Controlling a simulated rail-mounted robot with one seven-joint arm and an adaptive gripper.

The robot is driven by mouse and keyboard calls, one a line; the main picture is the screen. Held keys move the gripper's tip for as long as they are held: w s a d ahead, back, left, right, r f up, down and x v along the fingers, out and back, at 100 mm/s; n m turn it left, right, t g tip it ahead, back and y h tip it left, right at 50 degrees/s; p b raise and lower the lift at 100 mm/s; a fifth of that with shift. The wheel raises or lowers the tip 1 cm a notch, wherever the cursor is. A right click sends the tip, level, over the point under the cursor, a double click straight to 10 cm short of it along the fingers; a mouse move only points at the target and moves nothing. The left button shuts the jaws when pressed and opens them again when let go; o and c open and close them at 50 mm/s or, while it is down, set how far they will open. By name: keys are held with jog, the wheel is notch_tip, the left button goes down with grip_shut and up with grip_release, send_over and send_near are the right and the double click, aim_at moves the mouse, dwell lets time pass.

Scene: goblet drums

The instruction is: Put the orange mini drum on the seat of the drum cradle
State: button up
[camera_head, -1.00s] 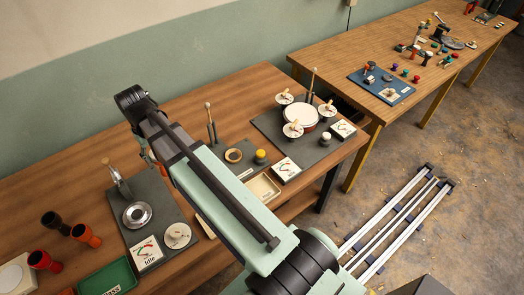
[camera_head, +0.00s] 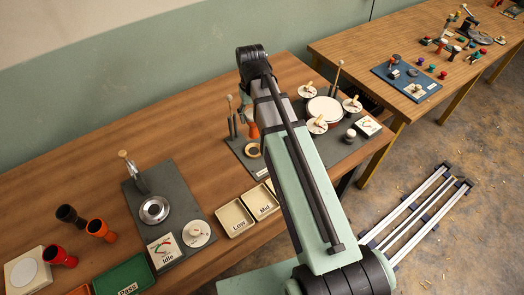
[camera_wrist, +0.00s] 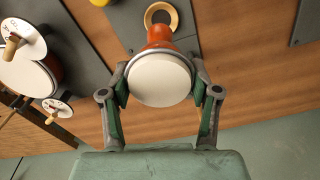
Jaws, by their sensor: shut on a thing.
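The orange mini drum (camera_wrist: 159,34) is in my gripper (camera_wrist: 160,86), a finger on each side, its pale round head facing the wrist camera. In the head view a bit of the orange drum (camera_head: 252,131) shows beside my arm, which hides most of the gripper. A pale wooden ring (camera_wrist: 161,7), apparently the cradle's seat, lies on a dark mat just beyond the drum's narrow end in the wrist view. The ring (camera_head: 253,150) shows just below the drum in the head view. The height between drum and ring is hard to tell.
A dark mat with a large white drum (camera_head: 325,108) and several dials stands to the right. Upright posts (camera_head: 232,118) stand near the ring. Cream trays (camera_head: 235,217) lie in front. Bare wood lies between the mats.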

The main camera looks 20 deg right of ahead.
aim_at(254, 134)
jog(key=w+r+m+b, duration=0.1)
jog(key=r+b, duration=0.1)
jog(key=w+r+m+b, duration=0.1)
jog(key=r+b, duration=0.1)
jog(key=shift+w, duration=0.2)
jog(key=r+m+b, duration=0.1)
jog(key=r+m, duration=0.1)
jog(key=m, duration=0.1)
jog(key=s+r+m, duration=0.1)
jog(key=r+m, duration=0.1)
jog(key=r+m+b, duration=0.1)
jog(key=r+m, duration=0.1)
jog(key=m, duration=0.1)
jog(key=shift+s+d+m+b, duration=0.15)
jog(key=shift+m+b, duration=0.15)
jog(key=m, duration=0.1)
jog(key=s+m, duration=0.1)
jog(key=m, duration=0.1)
jog(key=shift+m, duration=0.3)
notch_tip(254, 134, down, 20)
jog(key=p, duration=0.3)
jog(key=shift+r, duration=0.1)
jog(key=o, duration=1.2)
notch_tip(254, 134, up, 12)
jog(key=shift+b, duration=0.9)
